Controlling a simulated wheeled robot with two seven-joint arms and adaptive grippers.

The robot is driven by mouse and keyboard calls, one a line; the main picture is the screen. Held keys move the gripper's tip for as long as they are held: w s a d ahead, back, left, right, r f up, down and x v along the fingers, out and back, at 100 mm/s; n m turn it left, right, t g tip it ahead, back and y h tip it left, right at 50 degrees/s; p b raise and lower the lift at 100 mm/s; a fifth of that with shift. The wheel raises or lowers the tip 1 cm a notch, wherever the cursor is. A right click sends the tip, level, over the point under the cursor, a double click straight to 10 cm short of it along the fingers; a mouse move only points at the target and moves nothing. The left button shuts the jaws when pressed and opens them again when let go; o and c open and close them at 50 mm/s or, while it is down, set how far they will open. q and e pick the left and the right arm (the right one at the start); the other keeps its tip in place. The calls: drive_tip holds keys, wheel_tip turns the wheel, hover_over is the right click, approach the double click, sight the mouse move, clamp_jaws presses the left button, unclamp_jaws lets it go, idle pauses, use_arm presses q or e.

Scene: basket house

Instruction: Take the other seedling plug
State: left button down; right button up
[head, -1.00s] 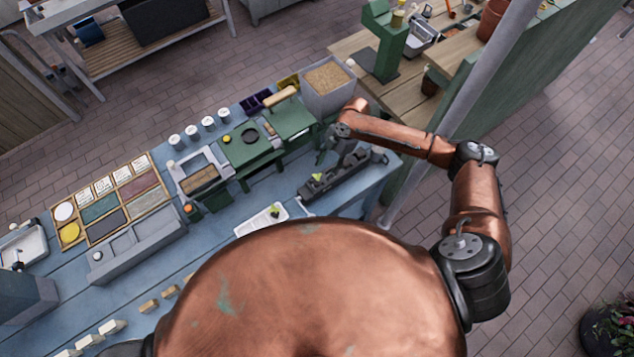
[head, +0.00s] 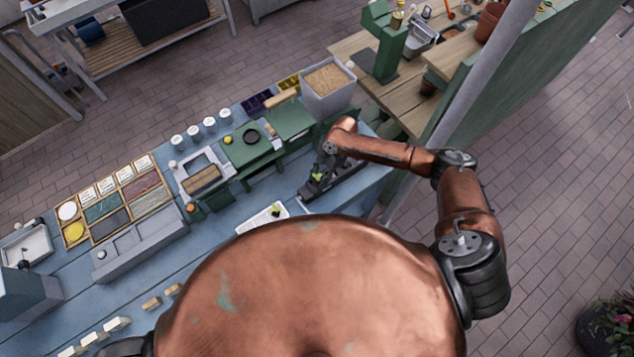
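My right gripper (head: 322,170) points down at that end, very close to the seedling. The wrist hides most of the fingers, so I cannot tell whether they are open, shut or touching the plug. Another seedling (head: 275,211) sits on a small white tray (head: 252,222) to the left, partly cut off by my copper body. My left gripper is not in view.
A grey bin of brown granules (head: 345,98) stands behind the dark tray. A green stand (head: 246,152) and a grey tray with a brown block (head: 198,172) are to the left. A grey post (head: 478,80) rises at the right.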

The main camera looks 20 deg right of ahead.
drive_tip(key=c, duration=0.7)
drive_tip(key=shift+o, duration=0.2)
drive_tip(key=shift+r, duration=0.15)
